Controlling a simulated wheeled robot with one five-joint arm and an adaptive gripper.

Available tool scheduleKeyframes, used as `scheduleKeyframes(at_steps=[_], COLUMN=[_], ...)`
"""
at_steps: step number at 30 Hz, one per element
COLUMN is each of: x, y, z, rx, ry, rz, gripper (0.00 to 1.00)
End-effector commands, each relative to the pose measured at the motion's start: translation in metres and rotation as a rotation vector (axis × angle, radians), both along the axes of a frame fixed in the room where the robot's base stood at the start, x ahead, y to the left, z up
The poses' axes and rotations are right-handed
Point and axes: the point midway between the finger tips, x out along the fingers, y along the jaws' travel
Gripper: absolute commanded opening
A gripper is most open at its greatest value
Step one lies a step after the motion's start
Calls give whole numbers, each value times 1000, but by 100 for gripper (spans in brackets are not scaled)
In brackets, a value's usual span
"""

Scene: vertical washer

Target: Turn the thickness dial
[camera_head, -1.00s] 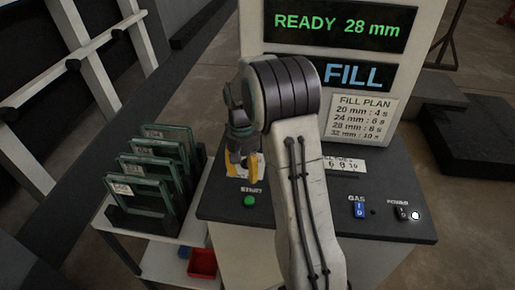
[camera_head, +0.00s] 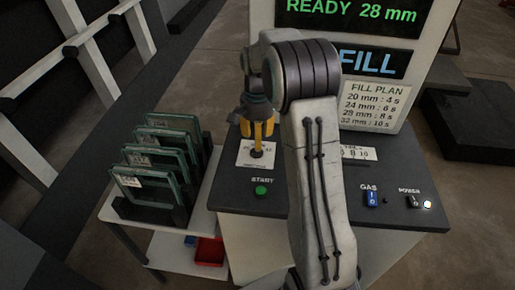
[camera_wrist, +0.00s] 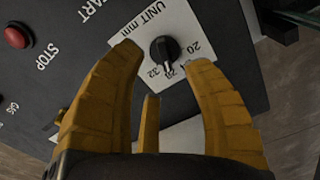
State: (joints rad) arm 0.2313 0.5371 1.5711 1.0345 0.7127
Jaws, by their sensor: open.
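The thickness dial (camera_wrist: 165,50) is a black knob on a white plate marked "UNIT mm", with 20 and 32 readable, in the wrist view. Its pointer lies near the lower marks; the exact setting is hard to read. My gripper (camera_wrist: 165,55) has yellow fingers spread apart, with the dial between and just beyond their tips. I cannot tell whether they touch it. In the head view my gripper (camera_head: 257,146) points down over the white dial plate (camera_head: 246,156) on the dark panel. The display (camera_head: 350,12) reads "READY 28 mm".
The green start button (camera_head: 261,190) sits just in front of the dial plate. A red stop button (camera_wrist: 18,37) shows in the wrist view. The gas switch (camera_head: 372,199) and power switch (camera_head: 413,202) are at the panel's right. A rack of glass panes (camera_head: 150,165) stands at left.

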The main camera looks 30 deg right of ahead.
Motion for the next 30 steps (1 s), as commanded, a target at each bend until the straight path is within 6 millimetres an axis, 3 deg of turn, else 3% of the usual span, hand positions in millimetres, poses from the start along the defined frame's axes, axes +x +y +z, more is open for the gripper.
scheduleKeyframes(at_steps=[13, 27, 30], x=[0, 0, 0], y=[0, 0, 0], z=[-49, -56, -55], rx=[0, 0, 0], ry=[1, -1, -1], rz=[2, 2, 2], gripper=[45, 47, 38])
